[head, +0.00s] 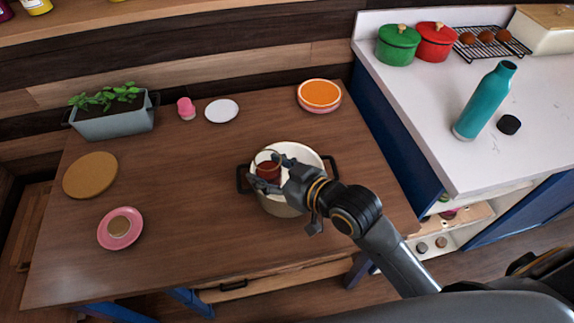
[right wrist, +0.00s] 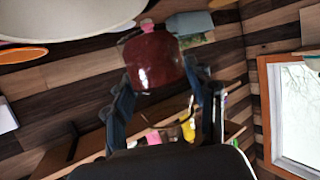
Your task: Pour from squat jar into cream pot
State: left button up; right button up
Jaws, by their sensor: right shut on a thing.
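The cream pot (head: 318,166) stands on the wooden table, with a dark handle on each side. Its visible inside is pale. My right gripper (head: 272,174) is shut on the squat jar (head: 268,169), a clear glass with dark red contents, and holds it over the left part of the pot's opening. In the right wrist view the jar (right wrist: 155,60) sits between the fingers of my right gripper (right wrist: 165,95), and the pot's pale rim (right wrist: 70,20) shows at top left. My left gripper is not in view.
On the table are orange-topped stacked plates (head: 319,94), a white plate (head: 222,111), a pink cup (head: 186,108), a planter (head: 115,124), a round brown board (head: 90,175) and a pink plate (head: 112,238). A counter (head: 450,120) with a teal bottle (head: 485,100) stands right. The table's front middle is clear.

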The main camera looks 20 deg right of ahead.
jog(key=a+f+n+y, duration=0.1)
jog(key=s+a+f+n+g, duration=0.1)
jog(key=a+f+y+p, duration=0.1)
jog(key=shift+s+a+n+g+y, duration=0.3)
jog(key=shift+s+a+n+g, duration=0.05)
jog(key=shift+s+n+g, duration=0.05)
jog(key=shift+d, duration=0.1)
